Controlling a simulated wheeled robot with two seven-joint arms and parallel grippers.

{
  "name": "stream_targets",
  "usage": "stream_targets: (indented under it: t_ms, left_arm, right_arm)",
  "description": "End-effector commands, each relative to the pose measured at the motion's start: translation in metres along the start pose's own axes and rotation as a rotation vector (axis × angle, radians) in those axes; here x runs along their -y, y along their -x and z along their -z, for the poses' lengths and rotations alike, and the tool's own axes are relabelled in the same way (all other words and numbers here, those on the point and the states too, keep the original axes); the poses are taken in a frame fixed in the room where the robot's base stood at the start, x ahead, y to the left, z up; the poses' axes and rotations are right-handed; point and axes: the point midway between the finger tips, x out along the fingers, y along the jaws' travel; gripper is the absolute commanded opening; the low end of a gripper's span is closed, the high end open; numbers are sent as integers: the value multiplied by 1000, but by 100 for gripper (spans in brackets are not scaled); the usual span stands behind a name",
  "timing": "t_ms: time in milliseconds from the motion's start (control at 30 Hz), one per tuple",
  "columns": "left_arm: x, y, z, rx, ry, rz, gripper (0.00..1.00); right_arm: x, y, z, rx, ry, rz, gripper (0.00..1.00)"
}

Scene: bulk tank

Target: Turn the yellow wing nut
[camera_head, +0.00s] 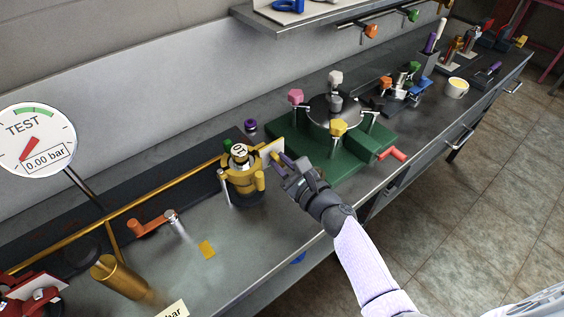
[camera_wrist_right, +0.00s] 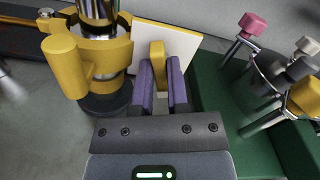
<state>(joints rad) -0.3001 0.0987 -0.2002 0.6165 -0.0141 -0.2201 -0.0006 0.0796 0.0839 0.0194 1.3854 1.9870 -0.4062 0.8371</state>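The yellow wing nut (camera_wrist_right: 157,55) shows as a flat upright tab in front of a white plate (camera_wrist_right: 178,38), beside a yellow clamp body (camera_wrist_right: 65,62). In the head view the wing nut (camera_head: 276,157) is small and partly covered by my right gripper (camera_head: 288,161). The purple fingers of my right gripper (camera_wrist_right: 160,82) lie on either side of the tab and look closed on it. My left gripper is in neither view.
A pressure dial (camera_head: 30,140) reads 0.00 bar. A brass cylinder (camera_head: 120,277) and orange lever (camera_head: 150,225) stand at left. The front bench is mostly bare.

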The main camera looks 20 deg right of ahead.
Motion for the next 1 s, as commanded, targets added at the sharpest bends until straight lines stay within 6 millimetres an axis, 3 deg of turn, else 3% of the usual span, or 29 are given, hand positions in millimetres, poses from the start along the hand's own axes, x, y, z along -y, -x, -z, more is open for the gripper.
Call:
stream_targets:
  t_ms: [33,67,567,1000]
  left_arm:
    - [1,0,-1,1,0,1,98]
    - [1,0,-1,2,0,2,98]
    - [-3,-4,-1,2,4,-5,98]
    - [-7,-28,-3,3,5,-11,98]
  right_arm:
    - [0,0,0,0,0,0,6]
    - [0,0,0,0,0,0,0]
    - [0,0,1,1,46,0,0]
    - [-3,0,3,1,392,0,0]
